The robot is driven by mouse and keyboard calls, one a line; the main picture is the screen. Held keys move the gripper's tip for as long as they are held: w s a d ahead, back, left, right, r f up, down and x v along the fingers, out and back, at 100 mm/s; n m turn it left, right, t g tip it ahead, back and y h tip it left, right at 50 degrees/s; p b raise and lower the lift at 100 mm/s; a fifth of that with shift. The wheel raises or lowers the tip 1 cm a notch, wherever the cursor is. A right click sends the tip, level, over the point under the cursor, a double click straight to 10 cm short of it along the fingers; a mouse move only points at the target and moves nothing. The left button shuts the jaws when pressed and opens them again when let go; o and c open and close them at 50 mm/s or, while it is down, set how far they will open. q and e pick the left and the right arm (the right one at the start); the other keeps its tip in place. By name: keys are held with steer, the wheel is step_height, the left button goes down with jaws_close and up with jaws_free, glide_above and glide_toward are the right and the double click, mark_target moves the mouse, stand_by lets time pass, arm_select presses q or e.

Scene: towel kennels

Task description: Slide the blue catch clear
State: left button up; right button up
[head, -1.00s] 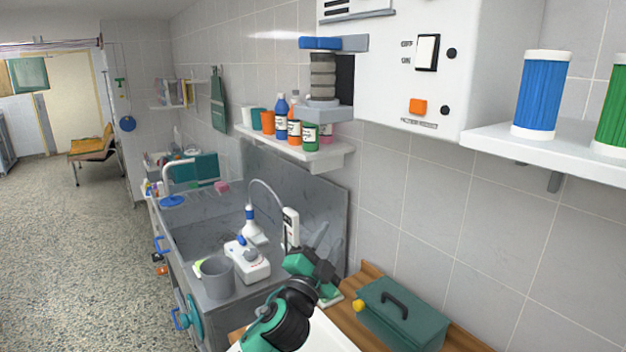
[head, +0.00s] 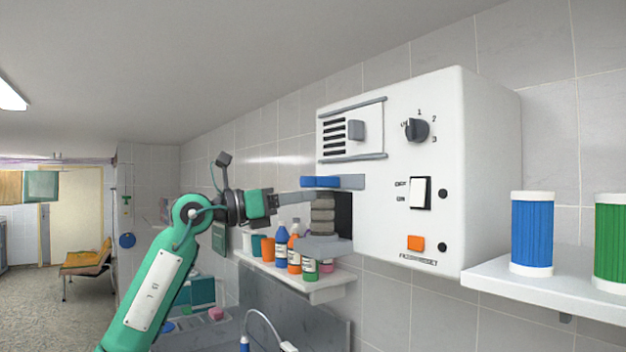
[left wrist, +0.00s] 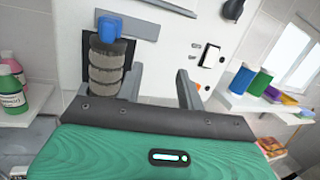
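The blue catch (head: 320,182) is a flat blue block at the left end of a grey bar on the front of a white wall box (head: 430,180). It sits just above a stack of grey ribbed rolls (head: 322,215) on a grey ledge. In the left wrist view the catch (left wrist: 120,30) is above the rolls, up and left of the fingers. My left gripper (head: 290,198) is just left of the rolls, slightly below the catch. Its two fingers (left wrist: 161,88) are apart with nothing between them. No contact with the catch shows. My right gripper is out of view.
A shelf with bottles and cups (head: 325,290) is below the gripper. A white shelf (head: 500,282) with blue and green rolls is at the right. The box front carries a dial (head: 416,130), a switch (head: 420,192) and an orange button (head: 415,243).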

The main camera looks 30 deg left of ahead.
mark_target(314, 178)
arm_select(q)
steer(key=s+a+r+n+t+y, duration=0.1)
steer(key=s+a+r+n+y, duration=0.15)
steer(key=a+r+y, duration=0.4)
steer(key=shift+m+h, duration=0.45)
steer(key=shift+h, duration=0.5)
steer(key=p+x, duration=0.2)
steer(key=x, duration=0.2)
steer(key=f+p+x, duration=0.1)
steer(key=p+x, duration=0.1)
steer(key=x, duration=0.1)
steer(key=f+p+x, duration=0.1)
steer(key=p+x, duration=0.1)
steer(key=x, duration=0.2)
steer(key=shift+w+a+f, duration=0.1)
steer(key=shift+w+a, duration=0.2)
steer(key=shift+w, duration=0.15)
steer(key=shift+w+d+f, duration=0.1)
steer(key=shift+w+d, duration=0.15)
steer(key=shift+w, duration=0.35)
jaws_close()
steer(key=d, duration=0.2)
steer(key=s+d+b, duration=0.1)
steer(key=d, duration=0.1)
steer(key=s+d, duration=0.1)
steer(key=shift+s+d+f+b, duration=0.1)
steer(key=shift+s+d+b, duration=0.2)
steer(key=shift+d, duration=0.1)
